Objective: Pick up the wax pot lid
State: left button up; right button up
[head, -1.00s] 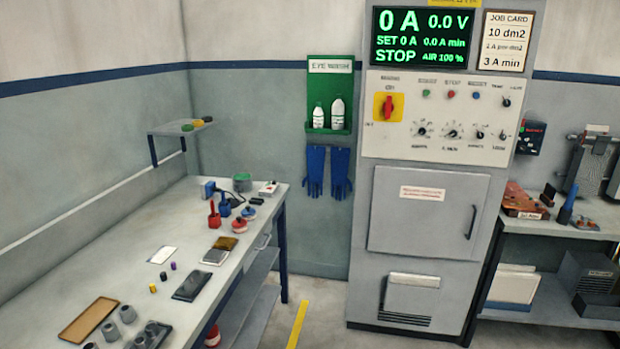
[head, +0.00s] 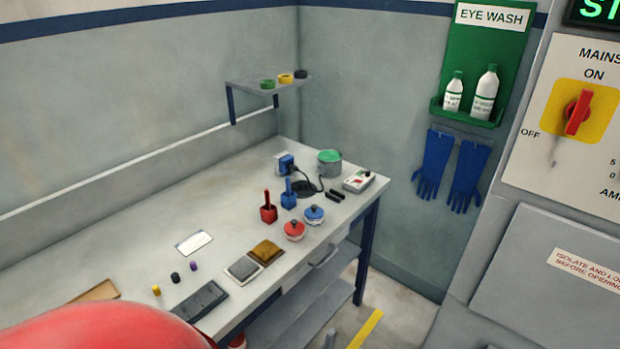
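A grey round pot (head: 329,168) with a green top (head: 330,156) stands at the far end of the workbench. It looks like the wax pot, but I cannot tell whether the green top is its lid or its contents. Nearer the front edge are a red round jar (head: 294,231) and a blue round jar (head: 314,215), each with a dark knob on top. Neither of my grippers shows in the head view.
The workbench (head: 130,250) holds red and blue bottles (head: 268,210) with upright handles, a black cord (head: 308,186), a white box (head: 359,181) and flat pads (head: 266,252). A small wall shelf (head: 250,88) is above. A red rounded shape blocks the lower left.

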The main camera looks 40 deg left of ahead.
aim_at(302, 188)
jog(key=i+u, duration=0.4)
jog(key=i+l+u, duration=0.25)
jog(key=u, duration=0.2)
jog(key=i+l+u, duration=0.25)
jog(key=u, duration=0.15)
jog(key=i+l, duration=0.05)
